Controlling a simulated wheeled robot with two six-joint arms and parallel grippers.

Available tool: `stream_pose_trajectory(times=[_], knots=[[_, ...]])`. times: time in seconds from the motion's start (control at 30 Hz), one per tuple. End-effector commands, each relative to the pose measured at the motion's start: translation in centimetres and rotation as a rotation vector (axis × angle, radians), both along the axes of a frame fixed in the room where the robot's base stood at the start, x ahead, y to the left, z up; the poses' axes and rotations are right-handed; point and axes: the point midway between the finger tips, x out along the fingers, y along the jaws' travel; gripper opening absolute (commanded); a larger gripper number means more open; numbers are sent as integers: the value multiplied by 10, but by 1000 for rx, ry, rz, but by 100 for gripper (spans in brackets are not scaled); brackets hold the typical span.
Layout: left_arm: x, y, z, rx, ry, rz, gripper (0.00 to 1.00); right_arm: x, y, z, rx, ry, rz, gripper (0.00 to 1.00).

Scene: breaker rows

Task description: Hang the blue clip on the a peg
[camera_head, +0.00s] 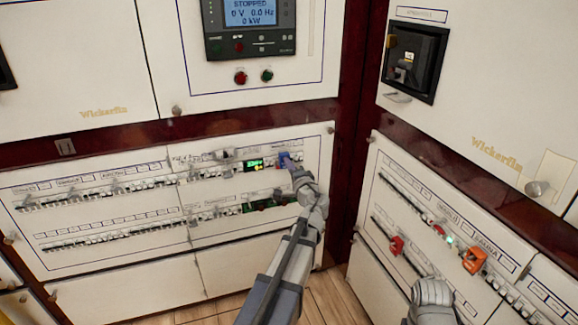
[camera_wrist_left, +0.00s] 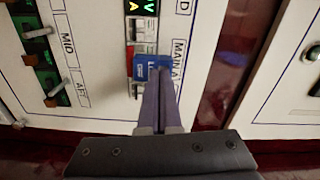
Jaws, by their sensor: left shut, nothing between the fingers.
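The blue clip (camera_head: 285,159) is at the right end of the upper breaker row on the left cabinet. In the left wrist view the blue clip (camera_wrist_left: 152,66) sits against the white panel fittings, beside a label reading "MAIN A". The peg behind it is hidden. My left gripper (camera_head: 297,172) is right in front of the clip. In the left wrist view its fingers (camera_wrist_left: 160,88) are shut together with nothing between them, tips at the clip's lower edge; I cannot tell whether they touch it. My right gripper's fingers do not show.
A green-lit meter (camera_head: 254,165) is left of the clip, above a lower breaker row (camera_head: 120,233). The right cabinet carries a red piece (camera_head: 397,245) and an orange one (camera_head: 474,260). A dark red post (camera_head: 350,130) separates the cabinets. Part of my right arm shows at lower right.

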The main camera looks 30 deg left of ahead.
Motion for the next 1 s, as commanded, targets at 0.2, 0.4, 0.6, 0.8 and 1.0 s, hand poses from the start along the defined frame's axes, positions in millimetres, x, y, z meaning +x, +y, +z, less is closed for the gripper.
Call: stream_pose_trajectory(times=[0.2, 0.4, 0.6, 0.8, 1.0], knots=[[3, 3, 0, 0, 0, 1, 0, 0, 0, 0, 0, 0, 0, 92], [5, 5, 0, 0, 0, 1, 0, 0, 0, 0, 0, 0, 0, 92], [0, 0, 0, 0, 0, -1, 0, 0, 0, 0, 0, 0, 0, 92], [-13, -14, 0, 0, 0, 0, 0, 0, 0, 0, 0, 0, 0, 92], [-16, -18, 0, 0, 0, 0, 0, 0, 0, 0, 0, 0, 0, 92]])
